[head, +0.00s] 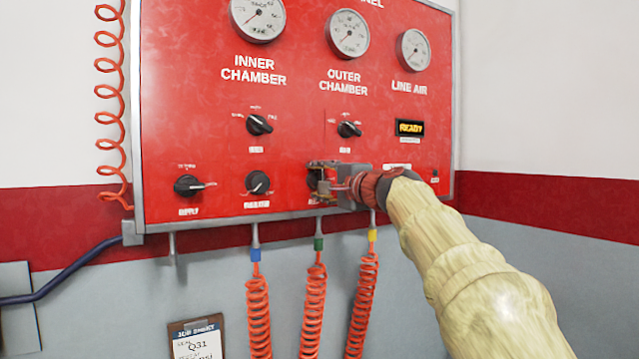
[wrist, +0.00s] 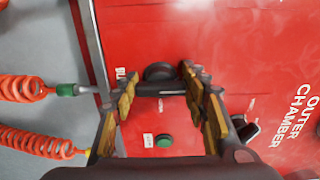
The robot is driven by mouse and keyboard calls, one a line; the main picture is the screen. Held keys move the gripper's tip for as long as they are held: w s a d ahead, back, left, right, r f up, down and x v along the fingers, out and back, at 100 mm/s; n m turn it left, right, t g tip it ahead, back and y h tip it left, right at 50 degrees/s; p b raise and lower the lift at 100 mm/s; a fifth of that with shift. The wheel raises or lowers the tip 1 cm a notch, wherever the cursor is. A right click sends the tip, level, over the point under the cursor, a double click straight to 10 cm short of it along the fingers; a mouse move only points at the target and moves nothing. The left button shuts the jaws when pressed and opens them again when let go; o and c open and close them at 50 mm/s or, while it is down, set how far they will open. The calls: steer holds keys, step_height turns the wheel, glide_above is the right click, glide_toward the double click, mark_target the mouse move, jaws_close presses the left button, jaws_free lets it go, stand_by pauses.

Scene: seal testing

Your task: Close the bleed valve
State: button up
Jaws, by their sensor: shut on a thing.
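The bleed valve is a black knob (head: 313,180) in the lower row of the red panel, largely covered by my gripper (head: 320,183) in the head view. In the wrist view the dark knob (wrist: 159,71) sits between the tips of my gripper (wrist: 160,86), beside a partly covered label starting "BL". The fingers stand on either side of the knob and are shut on it. The exact angle of its pointer is hidden by the fingers.
The red panel (head: 210,110) carries other black knobs: supply (head: 188,186), regulator (head: 257,183) and two selectors above (head: 259,124) (head: 349,129). Gauges line its top. A READY display (head: 409,127) is at right. Coiled orange hoses (head: 314,310) hang below. A green button (wrist: 163,141) is near my fingers.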

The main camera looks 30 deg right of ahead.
steer(key=o, duration=1.2)
steer(key=shift+s, duration=0.1)
steer(key=s, duration=1.1)
steer(key=shift+s+d+f, duration=0.1)
steer(key=shift+s+d, duration=0.1)
steer(key=shift+s, duration=0.2)
